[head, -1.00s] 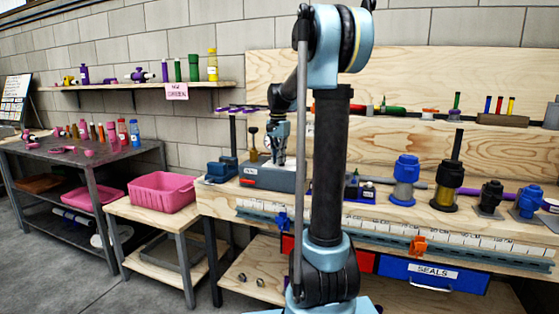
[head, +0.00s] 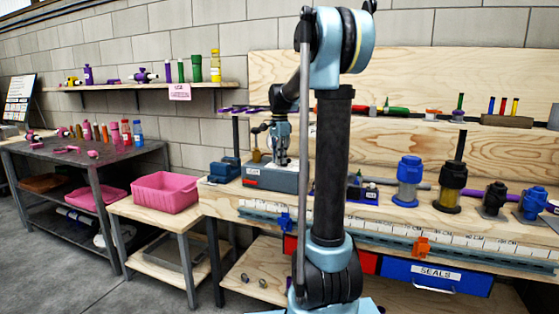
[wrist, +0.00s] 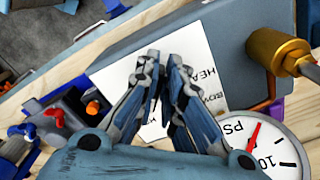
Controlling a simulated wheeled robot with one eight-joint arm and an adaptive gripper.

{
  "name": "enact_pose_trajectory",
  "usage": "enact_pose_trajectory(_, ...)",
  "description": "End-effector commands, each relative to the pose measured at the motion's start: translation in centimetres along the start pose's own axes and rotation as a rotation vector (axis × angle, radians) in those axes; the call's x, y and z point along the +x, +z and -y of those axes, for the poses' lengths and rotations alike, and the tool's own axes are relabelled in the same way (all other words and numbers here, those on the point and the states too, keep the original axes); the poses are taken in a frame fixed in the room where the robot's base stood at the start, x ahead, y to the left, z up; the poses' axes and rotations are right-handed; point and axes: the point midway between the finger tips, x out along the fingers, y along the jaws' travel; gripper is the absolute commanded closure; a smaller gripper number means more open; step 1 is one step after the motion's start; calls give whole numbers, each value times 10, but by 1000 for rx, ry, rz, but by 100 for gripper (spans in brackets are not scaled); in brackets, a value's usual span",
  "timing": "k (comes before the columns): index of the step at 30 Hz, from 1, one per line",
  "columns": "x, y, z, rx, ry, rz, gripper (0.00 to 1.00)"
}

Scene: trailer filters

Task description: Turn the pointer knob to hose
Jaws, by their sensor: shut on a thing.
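My gripper (wrist: 163,75) points down over the white label plate (wrist: 215,45) of a grey box (wrist: 145,45). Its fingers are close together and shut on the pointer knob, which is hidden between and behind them. Part of the plate's lettering shows, upside down, reading something like "HEA" and "BOW"; I cannot see the word hose or where the knob points. In the head view my gripper (head: 280,160) is at the top of the same grey box (head: 270,179) on the bench.
A round pressure gauge (wrist: 262,145) with a red needle and a brass fitting (wrist: 278,52) sit close beside my gripper. A blue vise-like block (head: 222,170) stands left of the box. Blue and black filter housings (head: 409,180) stand to the right.

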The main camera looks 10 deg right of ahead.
Motion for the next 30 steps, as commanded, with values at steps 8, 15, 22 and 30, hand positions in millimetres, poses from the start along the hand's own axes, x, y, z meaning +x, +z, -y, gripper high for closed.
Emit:
enact_pose_trajectory(8,-1,0,2,-2,-4,0,85)
enact_pose_trajectory(15,-1,0,1,-2,-2,0,72)
enact_pose_trajectory(22,0,0,0,-15,-1,0,72)
enact_pose_trajectory(30,0,0,-4,-174,-1,0,72)
